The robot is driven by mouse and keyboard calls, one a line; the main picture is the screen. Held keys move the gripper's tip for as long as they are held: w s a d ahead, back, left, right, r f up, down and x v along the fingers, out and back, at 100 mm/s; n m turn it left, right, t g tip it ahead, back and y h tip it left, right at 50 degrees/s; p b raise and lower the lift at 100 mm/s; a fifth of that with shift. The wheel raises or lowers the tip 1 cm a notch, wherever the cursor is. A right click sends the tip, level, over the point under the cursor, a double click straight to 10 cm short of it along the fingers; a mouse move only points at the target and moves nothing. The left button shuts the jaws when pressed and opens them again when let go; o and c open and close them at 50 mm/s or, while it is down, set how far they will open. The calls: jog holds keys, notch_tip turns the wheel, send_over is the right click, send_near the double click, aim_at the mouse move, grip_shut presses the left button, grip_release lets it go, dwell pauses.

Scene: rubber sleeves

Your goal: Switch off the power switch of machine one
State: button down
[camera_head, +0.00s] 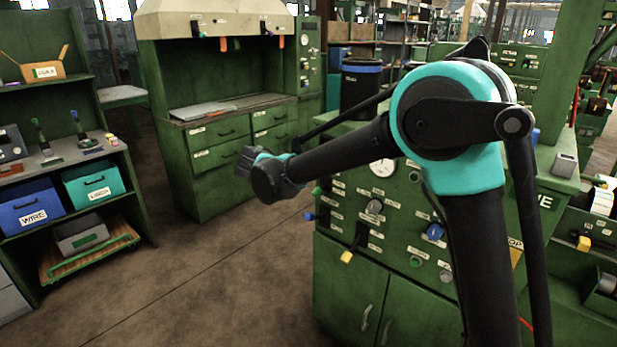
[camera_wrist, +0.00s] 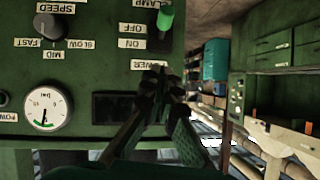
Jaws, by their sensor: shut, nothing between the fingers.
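Machine one appears to be the green cabinet (camera_head: 400,215) with a control panel, seen behind my arm. In the wrist view its panel (camera_wrist: 85,75) appears upside down. There the labels POWER, ON, OFF and CLAMP stand in a column. A green-handled lever (camera_wrist: 166,18) on a dark base stands beside CLAMP and OFF, its handle pointing to the picture's top. It looks like the power switch. My gripper (camera_wrist: 156,73) is shut and empty near the POWER and ON labels, just below the lever's base in the picture; contact cannot be told. In the head view its fingers are unclear.
A round gauge (camera_wrist: 46,110) and a speed knob (camera_wrist: 47,24) sit on the panel. A blue-tipped lever (camera_head: 309,216) and a yellow-tipped lever (camera_head: 347,256) are lower on the machine. A green workbench (camera_head: 205,170) stands behind; open floor (camera_head: 220,280) lies at left.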

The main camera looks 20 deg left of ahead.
jog(key=shift+v, duration=2.8)
jog(key=shift+s+f, duration=0.1)
jog(key=shift+f, duration=0.1)
